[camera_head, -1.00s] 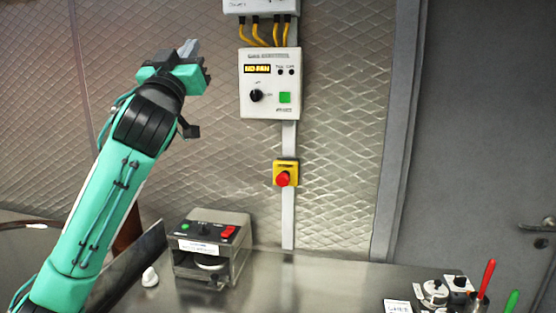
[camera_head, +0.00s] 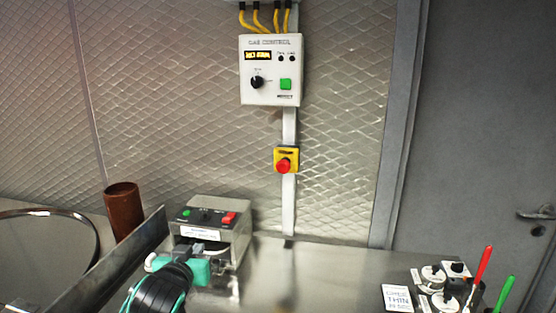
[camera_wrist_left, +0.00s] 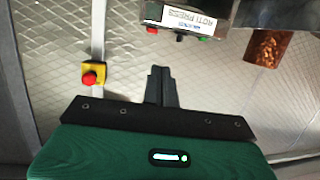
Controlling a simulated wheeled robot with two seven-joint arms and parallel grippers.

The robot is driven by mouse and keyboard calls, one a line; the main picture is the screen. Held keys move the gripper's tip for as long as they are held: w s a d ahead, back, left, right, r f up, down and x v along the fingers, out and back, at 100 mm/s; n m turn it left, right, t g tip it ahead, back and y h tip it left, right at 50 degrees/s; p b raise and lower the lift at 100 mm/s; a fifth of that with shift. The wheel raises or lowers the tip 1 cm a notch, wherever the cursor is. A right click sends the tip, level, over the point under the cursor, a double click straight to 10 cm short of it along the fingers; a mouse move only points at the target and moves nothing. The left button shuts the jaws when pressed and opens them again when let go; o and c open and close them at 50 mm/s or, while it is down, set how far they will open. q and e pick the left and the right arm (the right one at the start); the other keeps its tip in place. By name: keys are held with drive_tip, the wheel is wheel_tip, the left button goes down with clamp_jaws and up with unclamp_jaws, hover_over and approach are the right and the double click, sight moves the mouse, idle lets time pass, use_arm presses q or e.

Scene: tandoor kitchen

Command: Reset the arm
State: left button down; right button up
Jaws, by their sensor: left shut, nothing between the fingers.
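My left gripper (camera_head: 192,250) is low in the head view, in front of the metal press box (camera_head: 237,240) on the counter. Its teal body and dark wrist cover part of the box's front. In the left wrist view my left gripper (camera_wrist_left: 160,72) points forward with its grey fingers together and nothing between them. The press box, labelled "ROTI PRESS", shows upside down at the top of the left wrist view (camera_wrist_left: 225,18). Whether the fingers touch the box cannot be told. My right gripper is in neither view.
A gas control panel (camera_head: 270,95) and a red emergency button (camera_head: 283,166) are on the wall. A copper cylinder (camera_head: 123,210) and a slanted metal plate (camera_head: 110,270) stand left of the press. Small containers and red and green handles (camera_head: 482,262) are at right. The counter's middle is clear.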

use_arm(q)
drive_tip(key=s+a+f+g, duration=0.2)
drive_tip(key=s+f+g, duration=0.3)
drive_tip(key=s+f, duration=1.1)
drive_tip(key=s+a+f+m+g, duration=0.1)
drive_tip(key=s+f+g, duration=0.2)
drive_tip(key=s+f, duration=0.5)
drive_tip(key=s+a+f+g, duration=0.1)
drive_tip(key=s+f+g, duration=0.25)
drive_tip(key=s, duration=0.85)
wheel_tip(320, 180, down, 31)
drive_tip(key=g, duration=0.1)
drive_tip(key=s+a+f+g, duration=0.1)
drive_tip(key=s+f, duration=0.9)
drive_tip(key=s+a+f, duration=0.2)
drive_tip(key=s+f, duration=0.8)
drive_tip(key=shift+s+a+f+m+g+y, duration=0.2)
drive_tip(key=shift+a+f+m+g+y, duration=0.05)
drive_tip(key=shift+m+g+y, duration=0.15)
